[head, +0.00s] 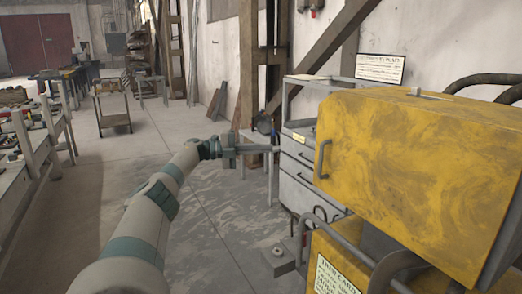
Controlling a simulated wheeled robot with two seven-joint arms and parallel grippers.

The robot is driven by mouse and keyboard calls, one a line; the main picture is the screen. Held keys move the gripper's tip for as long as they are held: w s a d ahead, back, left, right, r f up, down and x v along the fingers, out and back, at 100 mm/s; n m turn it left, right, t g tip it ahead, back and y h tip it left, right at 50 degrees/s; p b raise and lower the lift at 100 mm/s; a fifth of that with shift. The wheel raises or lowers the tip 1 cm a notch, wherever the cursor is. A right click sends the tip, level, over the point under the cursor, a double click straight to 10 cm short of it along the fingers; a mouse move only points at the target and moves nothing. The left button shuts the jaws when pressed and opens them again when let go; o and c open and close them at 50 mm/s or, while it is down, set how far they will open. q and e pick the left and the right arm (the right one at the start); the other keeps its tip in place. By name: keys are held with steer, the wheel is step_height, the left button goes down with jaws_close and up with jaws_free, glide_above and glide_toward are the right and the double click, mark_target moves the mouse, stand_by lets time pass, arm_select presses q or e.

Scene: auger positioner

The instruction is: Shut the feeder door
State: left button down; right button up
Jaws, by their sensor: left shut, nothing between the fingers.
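The yellow feeder (420,165) fills the right side of the head view. Its large, scuffed front panel, which looks like the door, has a dark upright handle (323,160) near its left edge. From this angle I cannot tell how far the door stands open. My left gripper (276,148) is shut and empty, pointing right. In the picture it is a short way left of the handle, with a visible gap between them; the depth gap is unclear. My right gripper is not in view.
A grey drawer cabinet (298,185) stands behind the gripper, left of the feeder. Dark bent tubes (400,262) and a placard (335,278) are below the door. A workbench (28,150) lines the left. A cart (112,108) stands farther back. The floor between is clear.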

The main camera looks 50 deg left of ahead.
arm_select(q)
steer(key=shift+s+a, duration=0.15)
steer(key=shift+a, duration=0.3)
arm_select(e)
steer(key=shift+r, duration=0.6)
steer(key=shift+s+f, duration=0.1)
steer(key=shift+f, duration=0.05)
